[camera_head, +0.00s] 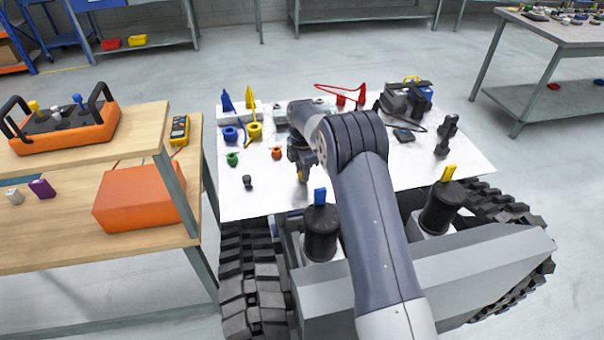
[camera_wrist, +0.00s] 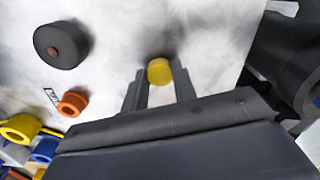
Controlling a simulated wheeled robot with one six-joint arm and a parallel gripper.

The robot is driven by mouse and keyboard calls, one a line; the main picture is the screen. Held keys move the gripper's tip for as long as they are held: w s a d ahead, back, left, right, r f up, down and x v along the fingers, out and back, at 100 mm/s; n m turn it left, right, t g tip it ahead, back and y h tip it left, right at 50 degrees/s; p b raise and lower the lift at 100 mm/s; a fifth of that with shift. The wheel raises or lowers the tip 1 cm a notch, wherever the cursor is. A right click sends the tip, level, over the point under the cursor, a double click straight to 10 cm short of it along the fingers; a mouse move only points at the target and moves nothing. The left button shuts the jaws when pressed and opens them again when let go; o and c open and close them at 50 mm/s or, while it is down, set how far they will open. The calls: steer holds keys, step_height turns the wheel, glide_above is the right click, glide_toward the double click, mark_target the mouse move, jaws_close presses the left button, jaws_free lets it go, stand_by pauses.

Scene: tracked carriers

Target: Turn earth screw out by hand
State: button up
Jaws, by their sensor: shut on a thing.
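My gripper (camera_head: 301,172) hangs over the front middle of the white deck (camera_head: 262,203) of a tracked carrier. In the wrist view, the gripper (camera_wrist: 160,80) has its two fingertips on either side of a small round yellow screw head (camera_wrist: 159,71), which I take for the earth screw, and is shut on it. A bit of the yellow screw head (camera_head: 303,178) also shows under my gripper in the head view. Its shank and seat are hidden, so I cannot tell how far out it is.
A dark knob (camera_head: 247,182) and an orange ring (camera_head: 277,153) stand left of my gripper. Yellow (camera_head: 254,131) and blue (camera_head: 230,134) rings lie further back. Two black posts with blue (camera_head: 320,197) and yellow (camera_head: 448,174) tabs rise at the deck's front. A wooden bench (camera_head: 100,255) stands left.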

steer(key=n, duration=0.4)
steer(key=shift+f, duration=0.1)
steer(key=n, duration=0.4)
steer(key=o, duration=0.8)
